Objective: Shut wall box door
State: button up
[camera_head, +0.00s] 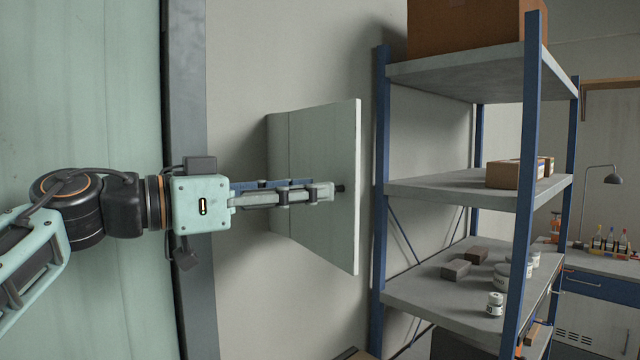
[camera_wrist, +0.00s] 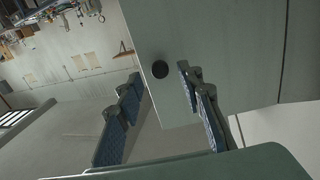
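The wall box (camera_head: 277,140) is a pale grey-green box on the wall, left of the shelf rack. Its door (camera_head: 325,145) stands open, swung out from the wall, with a small dark knob (camera_head: 341,188) near its outer edge. In the wrist view the door (camera_wrist: 225,50) fills the upper right, with the round dark knob (camera_wrist: 160,69) near its edge. My gripper (camera_head: 325,188) reaches across the door's face, fingertips close to the knob. In the wrist view its two blue-padded fingers (camera_wrist: 160,77) are apart, with the knob showing between their tips. I cannot tell whether they touch the door.
A blue-posted shelf rack (camera_head: 380,220) stands just right of the door, holding cardboard boxes, blocks and small jars. A bench (camera_head: 600,275) with a lamp and bottles is farther right. A grey post (camera_head: 190,110) stands left, behind my arm. Bare wall (camera_head: 250,60) lies above the box.

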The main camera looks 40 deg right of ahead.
jog(key=shift+s+d, duration=0.2)
jog(key=shift+d, duration=1.2)
jog(key=shift+c, duration=0.4)
grip_shut()
